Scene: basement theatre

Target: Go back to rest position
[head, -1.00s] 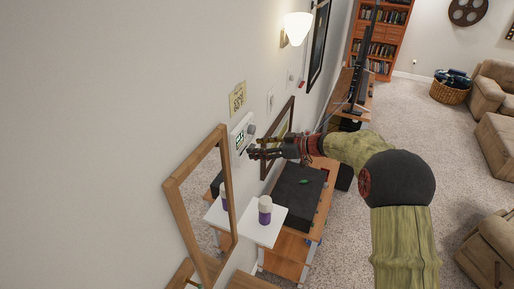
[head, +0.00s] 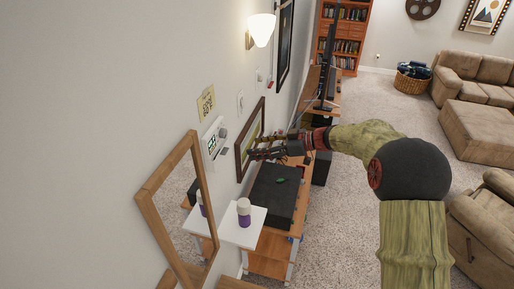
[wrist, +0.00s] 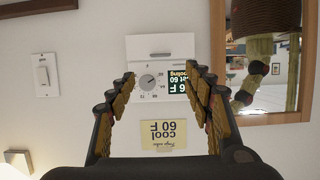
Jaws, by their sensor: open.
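My gripper (head: 254,147) is at the end of my outstretched arm in the head view, close to the left wall and apart from it. In the wrist view my gripper (wrist: 164,85) is open and empty, its two fingers framing a white thermostat (wrist: 150,84) with a dial and a lit green display. The thermostat also shows in the head view (head: 213,141), to the left of my fingertips. A yellow note (wrist: 164,135) with "cool 60 F" on it appears upside down in the wrist view.
A wood-framed mirror (head: 144,205) and a white shelf (head: 240,235) with a purple-and-white bottle (head: 244,213) are below my gripper. A framed picture (head: 240,160) hangs beside it. A black box (head: 270,196) sits on a wooden stand. Open carpet (head: 345,225) lies to the right.

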